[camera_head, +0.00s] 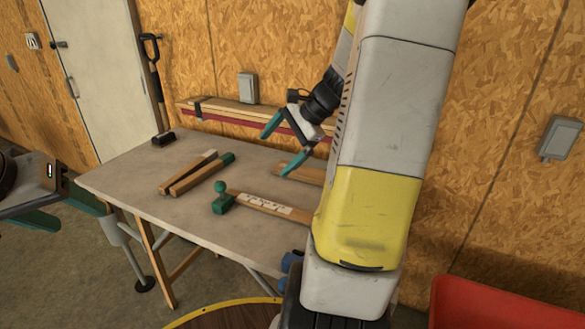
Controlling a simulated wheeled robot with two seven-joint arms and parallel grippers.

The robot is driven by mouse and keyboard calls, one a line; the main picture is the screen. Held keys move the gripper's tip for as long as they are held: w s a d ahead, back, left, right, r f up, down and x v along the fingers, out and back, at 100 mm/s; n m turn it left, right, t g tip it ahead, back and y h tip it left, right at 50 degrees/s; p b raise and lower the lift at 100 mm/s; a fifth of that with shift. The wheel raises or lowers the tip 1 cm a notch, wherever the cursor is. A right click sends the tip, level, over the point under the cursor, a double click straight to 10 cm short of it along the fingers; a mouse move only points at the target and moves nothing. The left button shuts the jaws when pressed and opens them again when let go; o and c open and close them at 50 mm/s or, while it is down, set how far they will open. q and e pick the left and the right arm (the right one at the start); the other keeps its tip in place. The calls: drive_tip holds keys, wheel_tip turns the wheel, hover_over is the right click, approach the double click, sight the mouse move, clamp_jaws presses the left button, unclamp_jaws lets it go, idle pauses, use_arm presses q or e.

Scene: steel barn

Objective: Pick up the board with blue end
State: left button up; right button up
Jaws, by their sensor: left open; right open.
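No board with a clearly blue end shows in the head view. Another board (306,171) lies partly hidden behind my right arm. My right gripper (277,150) is open and empty above the table near that board. My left gripper (62,208) is open and empty, left of the table.
A long plank stack (235,112) with a red side runs along the back wall. A small dark block (163,138) sits at the table's back left corner. A red bin (500,305) stands at lower right, and a round wooden top (225,318) at the bottom. The table's left part is clear.

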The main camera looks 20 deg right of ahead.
drive_tip(key=w+d+f+m+t, duration=0.1)
drive_tip(key=d+f+m+t, duration=0.1)
drive_tip(key=d+f+m, duration=0.3)
drive_tip(key=w+d+f+m+t, duration=0.1)
drive_tip(key=d+f+m, duration=0.4)
drive_tip(key=d, duration=0.7)
drive_tip(key=w+d+f+m+t, duration=0.1)
drive_tip(key=d+f+m+t, duration=0.2)
drive_tip(key=d+f+m, duration=0.2)
drive_tip(key=shift+w+d+f, duration=0.15)
drive_tip(key=shift+d+f, duration=0.4)
drive_tip(key=shift+d, duration=0.35)
drive_tip(key=shift+w+d+f, duration=0.1)
drive_tip(key=shift+d+f, duration=0.45)
drive_tip(key=shift+d, duration=0.35)
drive_tip(key=shift+w+f, duration=0.25)
drive_tip(key=shift+w, duration=0.05)
drive_tip(key=x, duration=0.6)
drive_tip(key=shift+w+d+f, duration=0.1)
drive_tip(key=shift+w+f, duration=0.05)
drive_tip(key=shift+w, duration=0.35)
drive_tip(key=c, duration=2.1)
